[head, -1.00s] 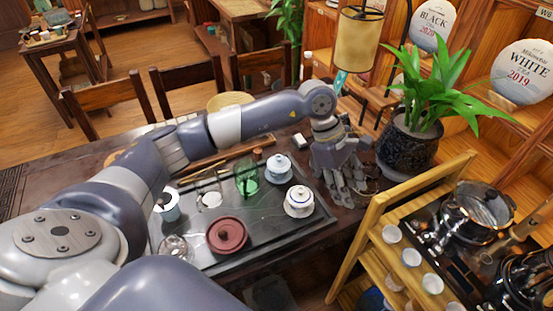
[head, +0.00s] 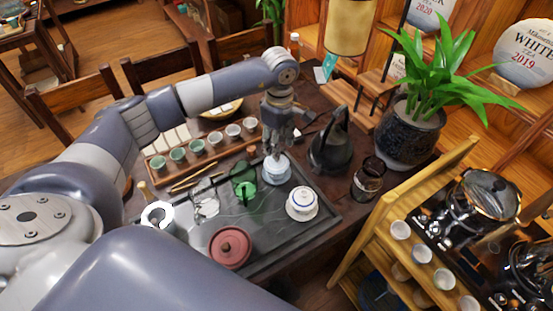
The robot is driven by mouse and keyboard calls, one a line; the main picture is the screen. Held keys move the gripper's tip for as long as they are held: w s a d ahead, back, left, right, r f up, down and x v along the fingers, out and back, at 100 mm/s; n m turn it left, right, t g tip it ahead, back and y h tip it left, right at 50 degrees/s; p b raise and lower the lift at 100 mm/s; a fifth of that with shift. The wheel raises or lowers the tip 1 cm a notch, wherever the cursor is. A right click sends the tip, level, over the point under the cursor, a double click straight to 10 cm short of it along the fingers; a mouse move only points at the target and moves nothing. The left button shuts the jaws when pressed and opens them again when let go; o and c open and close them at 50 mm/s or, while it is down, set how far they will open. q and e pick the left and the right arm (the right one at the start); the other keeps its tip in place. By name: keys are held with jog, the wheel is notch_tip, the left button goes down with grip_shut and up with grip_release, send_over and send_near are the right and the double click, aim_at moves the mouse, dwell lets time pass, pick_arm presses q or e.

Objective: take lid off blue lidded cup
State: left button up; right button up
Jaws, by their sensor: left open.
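The blue lidded cup (head: 277,173) is pale blue and stands near the far right part of the dark tea tray (head: 260,235). My left gripper (head: 274,153) points down right over this cup, its fingers apart around the top of it. The fingers hide most of the lid and its knob, and I cannot tell whether they touch it. My right gripper is not in view.
A white lidded cup with a blue rim (head: 302,204), a green glass (head: 243,183) and a reddish-brown lidded pot (head: 230,247) stand close by on the tray. A dark kettle (head: 331,150) and a dark glass jar (head: 369,180) stand to the right. Several small cups sit in a wooden rack (head: 190,165) behind.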

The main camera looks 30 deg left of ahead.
pick_arm(q)
jog(key=shift+a+f, duration=0.1)
jog(key=shift+f, duration=0.15)
jog(key=f+p, duration=0.1)
jog(key=f, duration=0.1)
jog(key=f+p, duration=0.1)
jog(key=f, duration=0.1)
jog(key=shift+a+f+p, duration=0.1)
jog(key=shift+a+p, duration=0.15)
jog(key=shift+p, duration=0.05)
jog(key=shift+f, duration=0.3)
jog(key=shift+w+f, duration=0.1)
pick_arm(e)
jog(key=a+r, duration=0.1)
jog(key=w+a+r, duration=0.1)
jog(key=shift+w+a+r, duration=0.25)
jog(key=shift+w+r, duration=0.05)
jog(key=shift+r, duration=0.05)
pick_arm(q)
jog(key=shift+c, duration=0.8)
grip_shut()
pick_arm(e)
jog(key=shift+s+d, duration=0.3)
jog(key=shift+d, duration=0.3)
